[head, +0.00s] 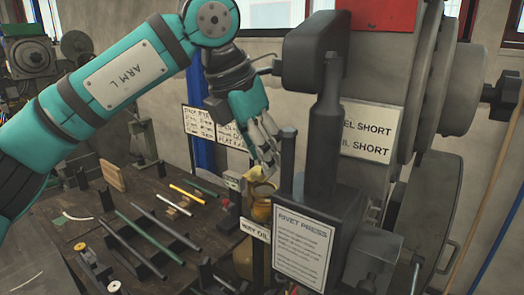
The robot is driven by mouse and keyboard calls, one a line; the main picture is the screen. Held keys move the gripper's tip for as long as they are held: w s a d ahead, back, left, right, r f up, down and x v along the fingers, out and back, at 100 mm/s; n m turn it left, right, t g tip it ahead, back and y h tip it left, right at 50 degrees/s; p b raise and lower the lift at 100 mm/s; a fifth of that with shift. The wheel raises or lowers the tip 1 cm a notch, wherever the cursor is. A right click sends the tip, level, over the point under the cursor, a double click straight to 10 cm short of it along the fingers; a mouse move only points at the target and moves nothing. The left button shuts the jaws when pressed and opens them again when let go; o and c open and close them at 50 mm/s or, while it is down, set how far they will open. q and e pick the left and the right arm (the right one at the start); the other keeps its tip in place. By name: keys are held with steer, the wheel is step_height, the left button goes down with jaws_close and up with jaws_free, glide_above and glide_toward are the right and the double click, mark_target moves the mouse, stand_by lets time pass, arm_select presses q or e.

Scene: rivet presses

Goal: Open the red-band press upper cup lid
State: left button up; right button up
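The press with the red band (384,14) stands at the right, large and grey. A brass-yellow upper cup (259,190) sits at its left front, above a small "WAY OIL" label. A pale yellow piece on top of the cup, which looks like its lid (254,175), seems tilted, but it is small and partly hidden. My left gripper (268,154) reaches down from above, with its fingertips right by the top of the cup. I cannot tell whether they touch the lid or how far apart they are. My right gripper is out of view.
A dark post (287,165) and the press's black column (324,140) stand close on the right of the cup. A "RIVET PRESS" sign (302,248) is in front. The wooden bench (60,240) at left holds several rods and small blocks.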

arm_select(q)
steer(key=v, duration=1.2)
steer(key=shift+w+f, duration=0.1)
